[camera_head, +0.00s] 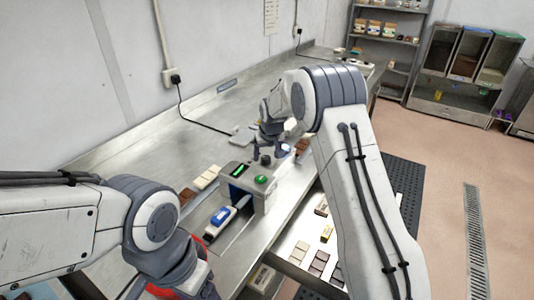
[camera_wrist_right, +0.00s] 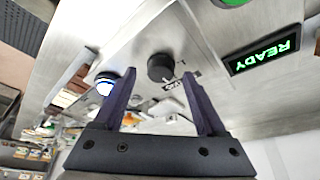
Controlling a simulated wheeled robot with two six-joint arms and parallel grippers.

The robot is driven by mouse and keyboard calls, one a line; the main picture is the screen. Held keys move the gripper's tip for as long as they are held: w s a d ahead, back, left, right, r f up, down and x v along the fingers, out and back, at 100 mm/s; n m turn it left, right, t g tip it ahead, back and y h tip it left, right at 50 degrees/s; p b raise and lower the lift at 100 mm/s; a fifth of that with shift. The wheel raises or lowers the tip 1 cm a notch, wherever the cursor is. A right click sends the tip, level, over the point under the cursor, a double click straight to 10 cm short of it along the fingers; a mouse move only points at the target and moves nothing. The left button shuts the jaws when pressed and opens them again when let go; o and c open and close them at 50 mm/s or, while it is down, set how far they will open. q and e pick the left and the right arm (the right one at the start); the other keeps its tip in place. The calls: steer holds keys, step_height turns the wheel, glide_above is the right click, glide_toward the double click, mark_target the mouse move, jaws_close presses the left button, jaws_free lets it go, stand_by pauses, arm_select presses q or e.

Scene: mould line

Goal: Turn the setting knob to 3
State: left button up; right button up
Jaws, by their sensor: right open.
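The black round setting knob (camera_wrist_right: 160,67) stands on the brushed-metal top of the machine. Small dark marks are beside it in the right wrist view, but I cannot read its setting. My right gripper (camera_wrist_right: 138,70) is open, with a finger to either side of the knob in that view. I cannot tell whether they touch it. In the head view my right gripper (camera_head: 266,148) is over the rear of the grey machine (camera_head: 258,196). A green READY display (camera_wrist_right: 264,51) is on the machine. My left arm shows at lower left, but its fingers are out of sight.
A blue-and-white block (camera_head: 220,215) lies before the machine's opening. Chocolate bars lie around it on the metal bench (camera_head: 130,172). Shelves and dispensers (camera_head: 465,60) stand at the back right.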

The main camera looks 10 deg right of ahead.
steer(key=shift+w+f, duration=0.2)
steer(key=shift+f, duration=0.25)
